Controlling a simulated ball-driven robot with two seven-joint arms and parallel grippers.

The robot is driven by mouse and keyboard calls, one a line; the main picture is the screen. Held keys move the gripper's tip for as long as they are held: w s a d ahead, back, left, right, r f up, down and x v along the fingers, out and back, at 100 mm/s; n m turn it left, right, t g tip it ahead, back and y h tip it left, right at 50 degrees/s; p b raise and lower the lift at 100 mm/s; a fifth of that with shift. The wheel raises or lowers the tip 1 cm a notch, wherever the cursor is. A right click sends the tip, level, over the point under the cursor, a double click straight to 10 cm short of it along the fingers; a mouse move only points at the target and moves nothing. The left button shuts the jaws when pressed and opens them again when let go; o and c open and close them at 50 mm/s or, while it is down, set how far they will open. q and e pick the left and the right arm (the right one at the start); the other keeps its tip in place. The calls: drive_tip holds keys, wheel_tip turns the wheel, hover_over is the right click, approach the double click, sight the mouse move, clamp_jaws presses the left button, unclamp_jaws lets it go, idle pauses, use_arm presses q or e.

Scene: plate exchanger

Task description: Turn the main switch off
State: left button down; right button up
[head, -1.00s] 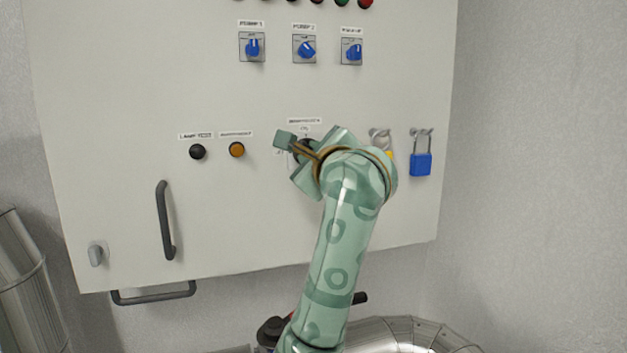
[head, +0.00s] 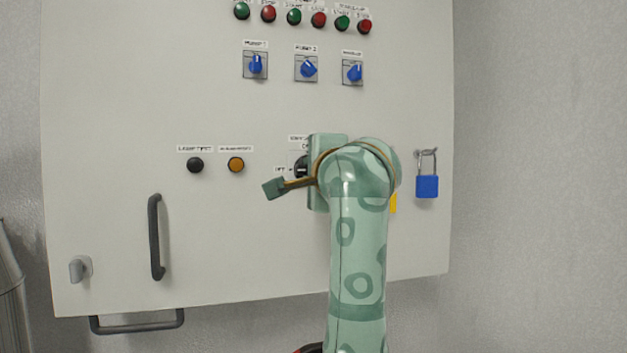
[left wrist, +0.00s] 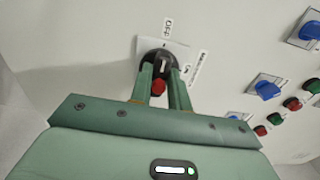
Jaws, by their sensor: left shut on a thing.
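The main switch (head: 301,165) is a black rotary knob on a light plate, low on the white cabinet door. OFF is marked at its left and ON above it. In the left wrist view the knob (left wrist: 157,62) shows with OFF at the top and ON at the right. My left gripper (left wrist: 162,78) is shut on the knob's handle, a finger on each side, with a red part between them. The handle lies in line with the fingers; its exact pointing is unclear. In the head view my wrist covers the switch's right side. My right gripper is not in view.
A black button (head: 195,165) and an amber one (head: 236,165) are left of the switch. A blue padlock (head: 427,186) hangs at the right; a yellow piece (head: 393,203) is partly behind my arm. Blue selectors (head: 256,64) sit above. A dark door handle (head: 155,237) protrudes lower left.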

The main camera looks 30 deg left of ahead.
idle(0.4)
use_arm(q)
drive_tip(key=shift+f, duration=0.1)
drive_tip(key=c, duration=1.3)
unclamp_jaws()
drive_tip(key=v, duration=1.6)
drive_tip(key=shift+s, duration=0.15)
